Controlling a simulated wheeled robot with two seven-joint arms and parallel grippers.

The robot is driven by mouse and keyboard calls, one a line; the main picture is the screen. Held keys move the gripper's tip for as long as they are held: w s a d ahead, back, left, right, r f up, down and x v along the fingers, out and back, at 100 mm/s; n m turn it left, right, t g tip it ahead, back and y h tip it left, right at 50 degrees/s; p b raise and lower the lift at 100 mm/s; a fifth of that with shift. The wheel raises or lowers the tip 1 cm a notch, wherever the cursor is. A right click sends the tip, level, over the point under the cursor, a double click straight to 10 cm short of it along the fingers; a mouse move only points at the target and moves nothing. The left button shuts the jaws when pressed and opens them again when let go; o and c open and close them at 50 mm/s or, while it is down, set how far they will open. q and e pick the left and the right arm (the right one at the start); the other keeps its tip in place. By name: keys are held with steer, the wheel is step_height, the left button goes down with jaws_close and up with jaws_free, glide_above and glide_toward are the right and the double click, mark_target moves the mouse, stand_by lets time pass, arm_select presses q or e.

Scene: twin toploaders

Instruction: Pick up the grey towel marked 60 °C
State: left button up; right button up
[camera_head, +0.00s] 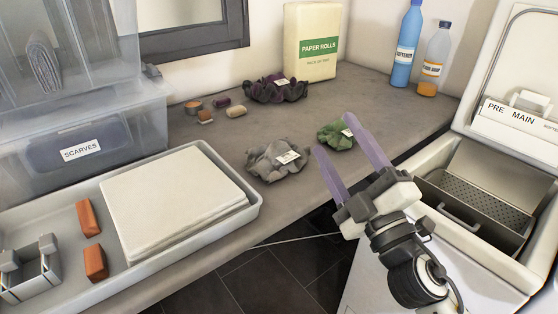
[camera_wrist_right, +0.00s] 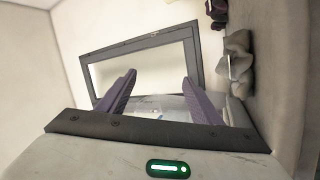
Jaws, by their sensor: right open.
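A crumpled grey towel (camera_head: 270,166) lies on the grey counter with a small white tag on top; the tag's print is too small to read. In the right wrist view a grey cloth (camera_wrist_right: 237,62) shows at the right edge area. My right gripper (camera_head: 336,134) is open, with two purple fingers and nothing between them. It is to the right of the grey towel and apart from it, near the counter's front edge. A green towel (camera_head: 336,138) with a white tag lies just beyond the fingers. A dark purple towel (camera_head: 268,92) lies further back. My left gripper is not in view.
An open toploader (camera_head: 470,205) stands at right.

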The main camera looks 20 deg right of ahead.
steer(key=s+a+r+n+g+y, duration=0.1)
steer(key=a+r+n+g+y, duration=0.15)
steer(key=a+n+y, duration=0.5)
steer(key=s+a+r+n+g+y, duration=0.15)
steer(key=r+n+y, duration=0.3)
steer(key=n, duration=0.55)
steer(key=n+g+h+b, duration=0.1)
steer(key=n+g+h, duration=0.5)
steer(key=n+h, duration=0.25)
glide_toward(280, 141)
steer(key=shift+n+t, duration=0.3)
steer(key=shift+f+p+x, duration=0.1)
steer(key=shift+p+x, duration=0.25)
steer(key=shift+x, duration=1.7)
steer(key=shift+f+p+x, duration=0.15)
steer(key=shift+p+x, duration=0.2)
steer(key=shift+x, duration=1.75)
steer(key=shift+s, duration=0.15)
jaws_close()
